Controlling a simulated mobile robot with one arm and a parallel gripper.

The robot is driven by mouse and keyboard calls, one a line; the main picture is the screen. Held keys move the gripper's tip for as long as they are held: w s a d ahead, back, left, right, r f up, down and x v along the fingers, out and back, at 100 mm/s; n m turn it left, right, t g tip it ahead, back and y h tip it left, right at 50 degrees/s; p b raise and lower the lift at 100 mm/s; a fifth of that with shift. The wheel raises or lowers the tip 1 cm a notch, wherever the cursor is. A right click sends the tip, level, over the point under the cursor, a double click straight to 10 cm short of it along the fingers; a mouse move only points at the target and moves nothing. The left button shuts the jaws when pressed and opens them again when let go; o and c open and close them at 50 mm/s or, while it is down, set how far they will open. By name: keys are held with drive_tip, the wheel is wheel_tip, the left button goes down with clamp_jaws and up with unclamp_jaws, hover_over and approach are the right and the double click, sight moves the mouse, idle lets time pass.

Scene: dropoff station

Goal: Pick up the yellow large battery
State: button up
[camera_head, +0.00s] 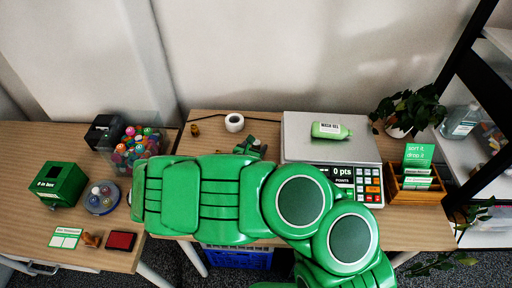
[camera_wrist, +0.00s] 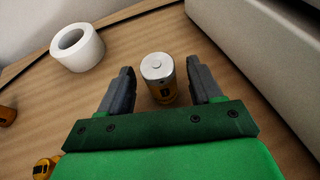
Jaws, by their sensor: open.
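The large battery (camera_wrist: 160,80) stands upright on the wooden table in the wrist view, with a pale silver top and a yellow-orange body with dark markings. My gripper (camera_wrist: 160,72) is open, with one dark finger on each side of the battery and gaps between. In the head view my gripper (camera_head: 256,148) is low over the table, left of the scale, partly covered by my green arm. I cannot make out the battery there.
A white roll (camera_wrist: 77,48) stands ahead and left of the gripper; a small yellow-brown item (camera_wrist: 8,115) lies farther left and another (camera_wrist: 43,168) lies near the gripper's base. The scale (camera_head: 300,150), bearing a green bottle (camera_head: 331,130), borders the right.

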sight(258, 144)
drive_tip(key=shift+x, duration=1.5)
drive_tip(key=shift+r, duration=0.1)
drive_tip(key=c, duration=1.1)
drive_tip(key=shift+r, duration=0.15)
